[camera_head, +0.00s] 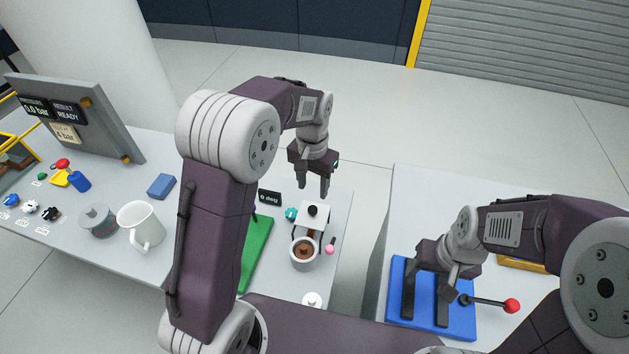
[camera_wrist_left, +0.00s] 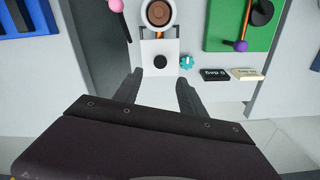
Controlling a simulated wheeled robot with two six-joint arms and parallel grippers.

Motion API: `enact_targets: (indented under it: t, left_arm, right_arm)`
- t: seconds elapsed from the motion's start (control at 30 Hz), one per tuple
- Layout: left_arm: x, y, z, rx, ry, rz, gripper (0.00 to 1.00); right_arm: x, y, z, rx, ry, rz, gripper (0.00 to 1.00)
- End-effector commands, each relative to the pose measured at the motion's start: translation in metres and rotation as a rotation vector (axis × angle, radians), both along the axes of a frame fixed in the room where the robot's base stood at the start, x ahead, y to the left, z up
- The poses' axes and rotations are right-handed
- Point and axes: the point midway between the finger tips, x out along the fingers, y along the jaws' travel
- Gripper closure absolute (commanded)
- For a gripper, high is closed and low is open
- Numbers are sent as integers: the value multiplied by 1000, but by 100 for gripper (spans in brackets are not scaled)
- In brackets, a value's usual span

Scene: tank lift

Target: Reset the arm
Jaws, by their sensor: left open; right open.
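My left gripper (camera_head: 313,194) is open and empty, pointing down above the far end of the middle table. Below it is a white block with a black knob (camera_head: 312,211), next to a white cup with brown contents (camera_head: 303,254). In the left wrist view the open fingers (camera_wrist_left: 158,78) flank the knobbed block (camera_wrist_left: 145,51) from above; contact is not visible. My right gripper (camera_head: 424,321) is open over a blue board (camera_head: 398,268), beside a lever with a red knob (camera_head: 511,306). Whether it touches the lever is unclear.
A white mug (camera_head: 140,226), a grey round container (camera_head: 97,221) and a blue block (camera_head: 161,186) stand on the left table. A grey display panel (camera_head: 105,115) stands behind them. A green board (camera_head: 257,250) is partly hidden by my left arm. A gap separates the two tables.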

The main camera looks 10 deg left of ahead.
Motion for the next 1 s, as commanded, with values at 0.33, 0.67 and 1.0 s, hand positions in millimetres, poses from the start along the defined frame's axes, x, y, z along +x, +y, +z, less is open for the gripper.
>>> enact_targets:
  t: [0.33,0.67,1.0]
  left_arm:
    - [-1,15,23,-7,-46,38,52]
    - [-134,56,-10,-21,-46,232,52]
    - [-159,57,-37,-33,-102,322,52]
  right_arm:
    - [0,0,0,0,0,0,41]
    - [0,0,0,0,0,0,41]
    - [0,0,0,0,0,0,41]
